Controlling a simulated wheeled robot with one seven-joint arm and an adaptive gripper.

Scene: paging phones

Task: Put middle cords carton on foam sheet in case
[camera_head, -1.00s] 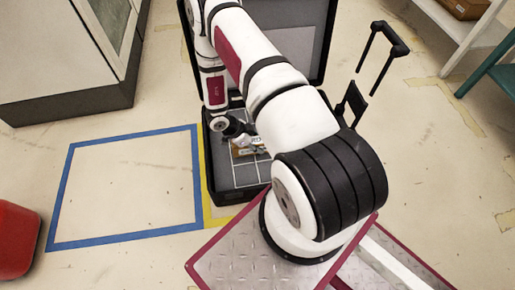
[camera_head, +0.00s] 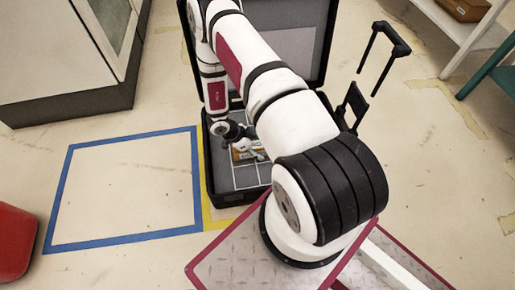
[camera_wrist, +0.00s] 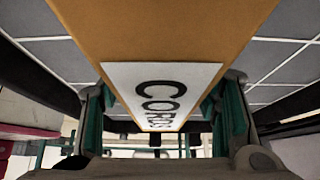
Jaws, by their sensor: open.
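A brown cords carton (camera_head: 239,155) lies on the grey foam sheet (camera_head: 244,178) in the open black case. In the wrist view, the carton (camera_wrist: 160,25) fills the upper middle, with its white CORDS label facing the camera. My gripper (camera_head: 252,150) is at the carton in the case, partly hidden by my arm. In the wrist view, my gripper (camera_wrist: 163,112) is open, with one green-padded finger on each side of the carton's label end. Whether the pads touch the carton is unclear. The foam (camera_wrist: 285,68), marked with white lines, shows on both sides of it.
The case's lid (camera_head: 300,45) stands open behind, and its pull handle (camera_head: 388,40) rises at the right. A blue taped square (camera_head: 125,190) on the floor is empty. A cabinet (camera_head: 60,60) is upper left, a red object (camera_head: 15,240) lower left, and a white shelf (camera_head: 470,50) upper right.

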